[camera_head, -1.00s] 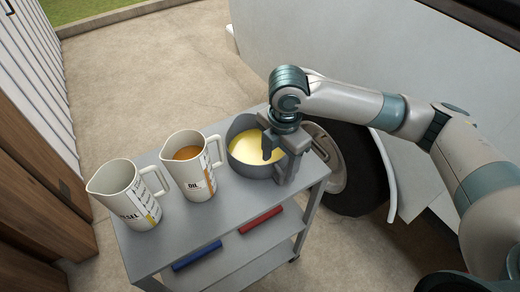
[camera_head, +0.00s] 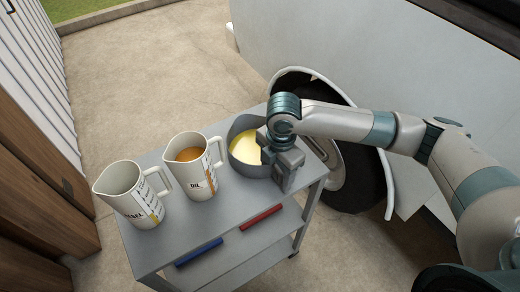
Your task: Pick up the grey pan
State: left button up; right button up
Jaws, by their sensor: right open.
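The grey pan (camera_head: 247,168) stands upright at the far right end of the cart's top shelf and holds a pale yellow liquid (camera_head: 243,147). My right gripper (camera_head: 277,180) points down at the pan's right side, with its fingers at the rim and wall. It is open, and one finger appears to be over the inside of the pan and the other outside. The gripper hides the pan's right part, so I cannot tell whether the fingers touch the wall. My left gripper is not in view.
The grey cart (camera_head: 225,211) also carries an oil jug (camera_head: 199,185) with brown liquid, close left of the pan, and a diesel jug (camera_head: 129,194) further left. Blue (camera_head: 199,252) and red (camera_head: 261,217) bars are on its lower part. A vehicle wheel (camera_head: 355,175) stands right behind the cart.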

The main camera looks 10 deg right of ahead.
aim_at(276, 169)
jog(key=shift+c, duration=0.4)
grip_shut()
jog(key=shift+w+r, duration=0.1)
jog(key=shift+r, duration=0.15)
dwell(0.4)
jog(key=shift+r+b, duration=0.8)
jog(key=shift+r, duration=0.6)
jog(key=s+d+r+b, duration=0.3)
jog(key=s+d+r, duration=0.3)
jog(key=d, duration=0.3)
jog(key=shift+s+d+r+b, duration=0.15)
jog(key=shift+d+r+b, duration=0.25)
jog(key=shift+r, duration=0.45)
